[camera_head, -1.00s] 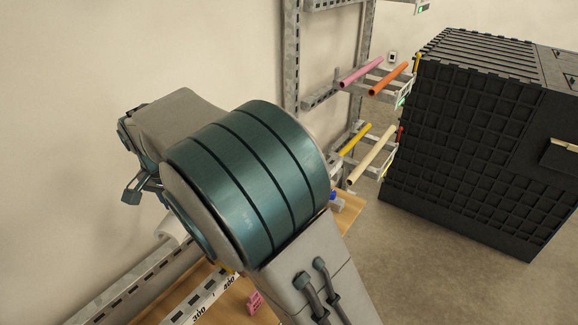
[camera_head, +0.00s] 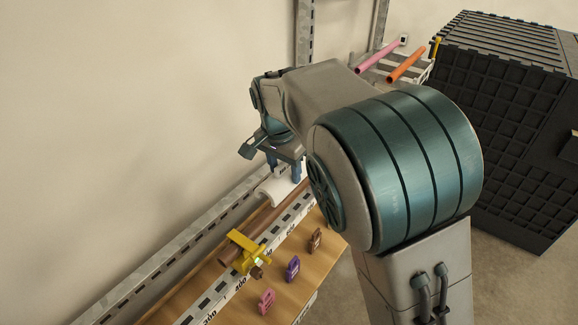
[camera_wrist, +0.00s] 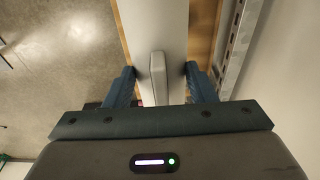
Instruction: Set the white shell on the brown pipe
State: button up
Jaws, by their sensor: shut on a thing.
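The white shell (camera_head: 272,190), a curved half-round piece, hangs under my gripper (camera_head: 284,170) in the head view. In the wrist view, my gripper (camera_wrist: 159,70) is shut on the raised grip of the white shell (camera_wrist: 157,25), with one blue finger on each side. The brown pipe (camera_head: 263,222) lies along the bench beside a slotted metal rail. The shell is close to the upper part of the pipe; I cannot tell whether they touch. My arm hides the pipe's far end.
A yellow clamp (camera_head: 243,251) sits at the pipe's near end. Pink (camera_head: 267,301), purple (camera_head: 293,268) and brown (camera_head: 315,240) tags lie on the wooden bench. A numbered rail (camera_head: 220,290) runs along it. A rack holds pink (camera_head: 376,57) and orange (camera_head: 405,66) pipes; a black crate (camera_head: 500,130) stands right.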

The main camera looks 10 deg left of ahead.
jog(key=shift+w+d+f+b, duration=0.1)
jog(key=shift+f+b, duration=2.2)
jog(key=shift+f, duration=1.05)
jog(key=shift+f, duration=0.2)
jog(key=o, duration=1.1)
jog(key=shift+c, duration=0.2)
